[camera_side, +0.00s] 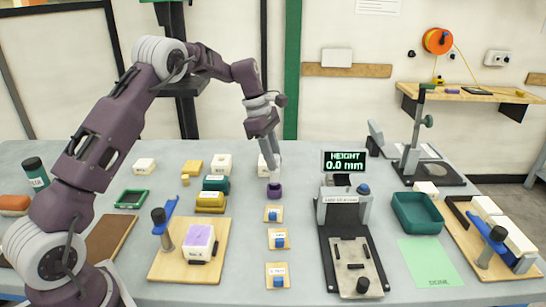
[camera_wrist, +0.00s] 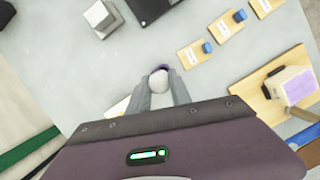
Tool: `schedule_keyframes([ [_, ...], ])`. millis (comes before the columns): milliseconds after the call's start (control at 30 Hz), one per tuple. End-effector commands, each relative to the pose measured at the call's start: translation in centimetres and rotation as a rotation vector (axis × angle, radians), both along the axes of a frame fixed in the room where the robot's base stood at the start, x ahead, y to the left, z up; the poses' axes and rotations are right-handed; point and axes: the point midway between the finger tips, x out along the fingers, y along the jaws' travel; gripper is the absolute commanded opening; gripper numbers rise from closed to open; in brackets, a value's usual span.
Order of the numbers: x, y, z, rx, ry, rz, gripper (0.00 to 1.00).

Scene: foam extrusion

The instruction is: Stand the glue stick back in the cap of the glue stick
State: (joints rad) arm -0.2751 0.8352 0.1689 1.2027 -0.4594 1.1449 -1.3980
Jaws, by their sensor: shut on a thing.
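My gripper (camera_side: 274,172) points down and is shut on the glue stick. In the wrist view the glue stick's round whitish end (camera_wrist: 158,82) shows between the two grey fingers. The purple cap (camera_side: 274,190) stands on the grey table directly below the fingertips in the side view. In the wrist view a purple rim of the cap (camera_wrist: 160,68) shows just past the stick's end. The stick looks lined up over the cap. The fingers hide most of the stick, and I cannot tell whether its lower end is inside the cap.
A pale block (camera_side: 263,168) stands close behind the fingers. Small wooden plates with blue clips (camera_side: 273,214) lie in front of the cap. The height gauge (camera_side: 345,215) stands to the right, and a clamp board (camera_side: 165,262) with a purple-topped block is at front left.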

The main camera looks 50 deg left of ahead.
Motion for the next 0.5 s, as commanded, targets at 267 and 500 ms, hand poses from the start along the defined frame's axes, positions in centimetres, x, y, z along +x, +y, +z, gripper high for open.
schedule_keyframes([
  [267, 0.0, 0.0, -1.1, -0.001, 0.0, 0.0, 0.0],
  [500, 0.0, 0.0, -2.0, -0.001, 0.0, 0.0, 0.0],
])
